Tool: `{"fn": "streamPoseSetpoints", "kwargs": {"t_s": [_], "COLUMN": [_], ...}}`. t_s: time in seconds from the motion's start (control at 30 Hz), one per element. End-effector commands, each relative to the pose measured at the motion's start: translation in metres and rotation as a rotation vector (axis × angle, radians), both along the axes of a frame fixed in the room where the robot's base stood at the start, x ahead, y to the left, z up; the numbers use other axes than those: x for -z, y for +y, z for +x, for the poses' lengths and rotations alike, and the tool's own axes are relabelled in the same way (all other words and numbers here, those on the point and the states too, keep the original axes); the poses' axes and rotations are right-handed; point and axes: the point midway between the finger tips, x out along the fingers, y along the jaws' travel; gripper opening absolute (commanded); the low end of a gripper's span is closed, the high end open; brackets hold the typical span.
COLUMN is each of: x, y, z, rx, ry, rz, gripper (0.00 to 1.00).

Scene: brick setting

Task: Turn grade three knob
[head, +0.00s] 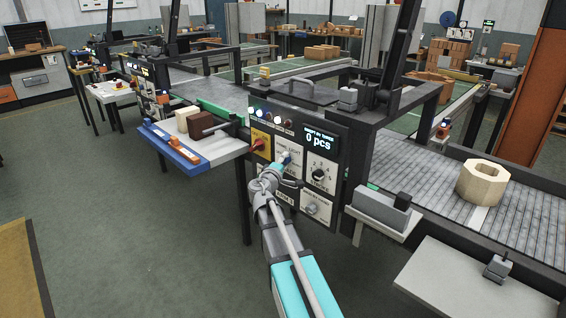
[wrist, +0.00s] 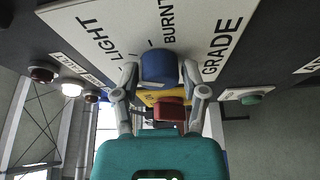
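The grade knob is blue (wrist: 160,68) and sits on a white plate (wrist: 105,22) lettered LIGHT, BURNT and GRADE in the wrist view. In the head view the knob (head: 285,157) is small, on the dark control panel just beyond my gripper. My gripper (wrist: 165,82) has its two grey fingers spread, one on each side of the knob. Small gaps seem to show between fingers and knob; contact is not clear. In the head view my gripper (head: 281,171) points at the panel, and its fingertips are too small to read.
A red switch on a yellow plate (head: 260,144) is left of the knob. A black dial (head: 318,175) and a lower grey knob (head: 312,208) are right. A display (head: 321,139) reads 0 pcs. A side shelf (head: 220,152) with brick samples juts out left.

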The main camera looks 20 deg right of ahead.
Motion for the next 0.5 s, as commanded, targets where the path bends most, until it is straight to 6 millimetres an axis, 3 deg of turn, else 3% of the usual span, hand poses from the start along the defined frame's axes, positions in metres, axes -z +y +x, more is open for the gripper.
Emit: {"fn": "streamPoseSetpoints", "kwargs": {"t_s": [0.03, 0.1, 0.5], "x": [0.0001, -0.0001, -0.0008], "y": [0.0002, 0.0003, 0.0008], "z": [0.0001, 0.0007, 0.0023], "rx": [-0.001, -0.002, -0.006], "ry": [0.001, 0.001, 0.002], "rz": [-0.001, -0.002, -0.005], "gripper": [0.72, 0.84, 0.84]}}
